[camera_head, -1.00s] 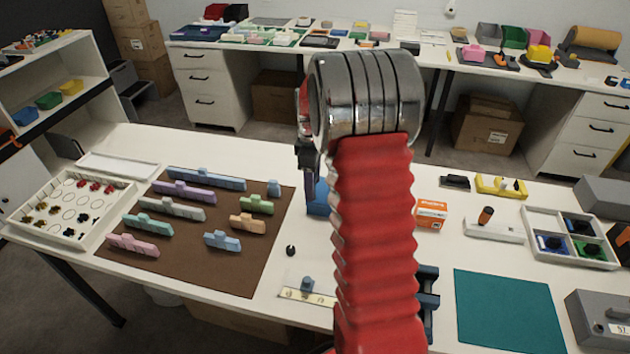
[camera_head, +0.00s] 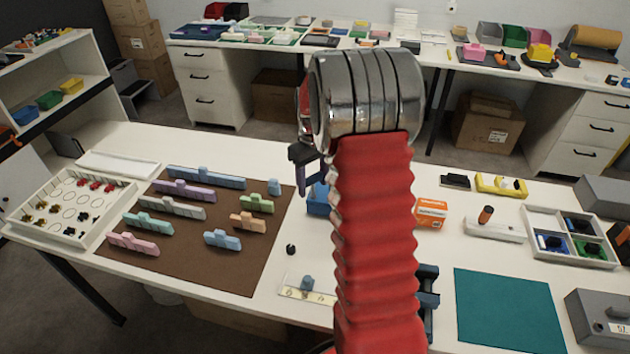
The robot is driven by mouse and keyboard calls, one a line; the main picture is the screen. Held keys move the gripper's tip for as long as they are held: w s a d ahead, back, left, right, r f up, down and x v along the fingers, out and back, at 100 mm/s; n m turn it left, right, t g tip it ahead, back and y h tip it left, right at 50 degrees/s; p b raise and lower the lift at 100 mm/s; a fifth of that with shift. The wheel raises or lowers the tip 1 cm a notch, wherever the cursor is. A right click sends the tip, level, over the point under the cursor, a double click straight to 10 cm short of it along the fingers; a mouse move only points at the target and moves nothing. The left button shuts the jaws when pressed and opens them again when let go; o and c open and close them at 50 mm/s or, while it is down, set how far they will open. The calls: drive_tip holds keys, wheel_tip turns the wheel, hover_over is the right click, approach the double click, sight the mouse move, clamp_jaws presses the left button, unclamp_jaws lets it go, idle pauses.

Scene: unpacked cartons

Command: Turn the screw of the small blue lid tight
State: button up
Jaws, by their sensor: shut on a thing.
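My gripper (camera_head: 306,186) hangs left of my red arm, over the middle of the white table. Its dark body and purplish lower parts show, but its fingertips are small and partly hidden. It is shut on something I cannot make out. A blue box-like thing (camera_head: 318,201) stands right at the fingertips, partly hidden behind my arm; I cannot tell whether they touch it. I cannot make out a screw or tell which blue thing is the small lid. A small blue knob-like piece (camera_head: 307,283) sits on a pale strip (camera_head: 293,293) near the front edge.
A brown mat (camera_head: 200,270) with several coloured blocks lies left. Right are an orange-white box (camera_head: 431,212), a divided tray (camera_head: 533,216) and a teal mat (camera_head: 510,310). A small black piece (camera_head: 291,249) lies in front of the gripper.

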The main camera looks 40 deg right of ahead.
drive_tip(key=m, duration=1.2)
drive_tip(key=shift+n, duration=0.8)
drive_tip(key=shift+r, duration=0.2)
drive_tip(key=shift+r, duration=2.1)
